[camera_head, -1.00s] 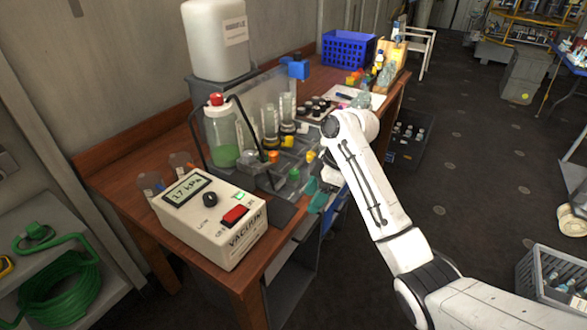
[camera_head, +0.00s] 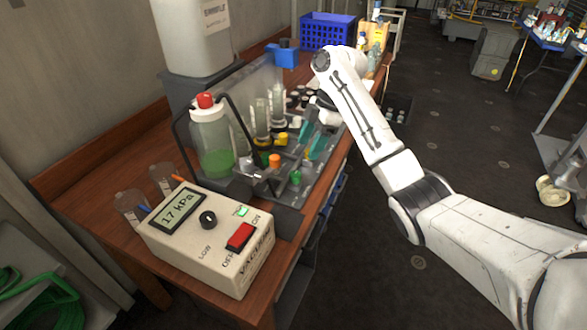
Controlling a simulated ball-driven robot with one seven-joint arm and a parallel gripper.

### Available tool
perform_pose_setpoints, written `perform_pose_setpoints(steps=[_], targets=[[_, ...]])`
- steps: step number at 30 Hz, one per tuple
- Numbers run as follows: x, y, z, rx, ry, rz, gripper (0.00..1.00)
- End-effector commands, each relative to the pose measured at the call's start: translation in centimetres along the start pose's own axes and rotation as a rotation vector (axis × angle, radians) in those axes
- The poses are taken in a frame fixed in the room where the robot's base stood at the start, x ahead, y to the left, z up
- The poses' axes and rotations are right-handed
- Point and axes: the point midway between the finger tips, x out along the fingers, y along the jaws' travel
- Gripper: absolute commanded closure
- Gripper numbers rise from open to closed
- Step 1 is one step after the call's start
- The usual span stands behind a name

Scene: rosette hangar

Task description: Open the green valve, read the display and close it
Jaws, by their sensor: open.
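The green valve (camera_head: 295,177) is a small knob at the near end of the grey manifold, right of the orange one. The vacuum unit (camera_head: 205,240) stands at the table's near end. Its display (camera_head: 178,211) seems to read 17 kPa; I cannot make out any decimal point. My gripper (camera_head: 312,141) has teal fingers and is open, above and behind the green valve in the picture, apart from it. The arm partly hides the gripper's body.
Orange (camera_head: 274,160) and yellow (camera_head: 282,138) knobs sit close by. A bottle with green liquid (camera_head: 212,142) and a red cap stands left of them. A large white canister (camera_head: 193,38) and a blue basket (camera_head: 327,32) are farther back. Open floor lies right of the table.

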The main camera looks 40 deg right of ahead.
Motion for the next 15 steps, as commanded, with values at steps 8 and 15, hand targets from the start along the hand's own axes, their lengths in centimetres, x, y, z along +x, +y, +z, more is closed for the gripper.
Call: perform_pose_setpoints(steps=[8, 15], targets=[[5.2, -0.1, 0.0, 0.001, 0.0, -0.005, 0.4], [8.4, -0.1, 0.0, 0.001, -0.001, -0.002, 0.4]])
